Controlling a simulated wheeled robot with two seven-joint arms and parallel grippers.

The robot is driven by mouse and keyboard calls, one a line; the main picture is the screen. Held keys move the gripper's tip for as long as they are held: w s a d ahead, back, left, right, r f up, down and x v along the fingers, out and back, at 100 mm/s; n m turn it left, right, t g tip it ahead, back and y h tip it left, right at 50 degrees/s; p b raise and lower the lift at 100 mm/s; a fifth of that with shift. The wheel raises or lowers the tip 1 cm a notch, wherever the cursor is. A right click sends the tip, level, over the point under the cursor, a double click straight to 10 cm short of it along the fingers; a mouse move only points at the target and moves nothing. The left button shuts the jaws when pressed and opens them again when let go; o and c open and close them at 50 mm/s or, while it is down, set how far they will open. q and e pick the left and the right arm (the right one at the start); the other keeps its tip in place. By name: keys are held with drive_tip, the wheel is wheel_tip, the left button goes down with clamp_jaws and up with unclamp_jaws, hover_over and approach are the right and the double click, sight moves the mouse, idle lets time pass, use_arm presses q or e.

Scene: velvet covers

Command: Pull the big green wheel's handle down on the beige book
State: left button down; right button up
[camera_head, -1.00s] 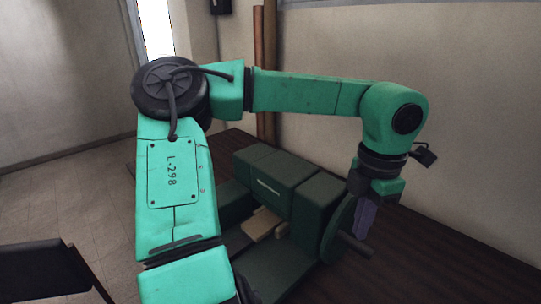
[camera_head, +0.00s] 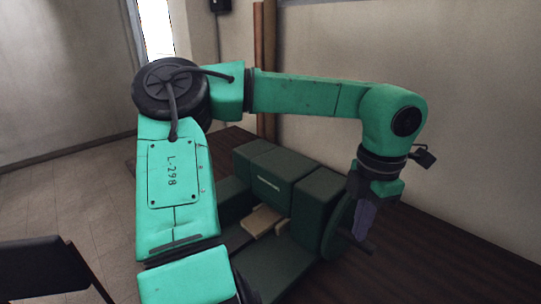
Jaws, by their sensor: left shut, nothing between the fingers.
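A dark green press-like machine (camera_head: 278,173) stands on the brown table. Its big green wheel (camera_head: 335,226) is on the machine's right side, partly hidden by my gripper. The wheel's dark handle (camera_head: 357,243) sticks out low on the right, just below my gripper's fingertips. My right gripper is not in view.
The dark brown table (camera_head: 430,255) is bare to the right of the machine. A wall (camera_head: 470,110) stands close behind it. A dark chair (camera_head: 45,270) is at the lower left on the tiled floor.

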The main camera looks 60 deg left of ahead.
sight(355, 242)
use_arm(q)
drive_tip(key=shift+s+d+f+b, duration=0.1)
drive_tip(key=shift+s+f+b, duration=0.15)
drive_tip(key=shift+f+b, duration=0.25)
drive_tip(key=shift+f, duration=0.15)
drive_tip(key=shift+f+b, duration=0.45)
drive_tip(key=shift+f, duration=0.1)
drive_tip(key=shift+s+f+b, duration=0.1)
drive_tip(key=shift+f+b, duration=0.5)
drive_tip(key=shift+f, duration=0.1)
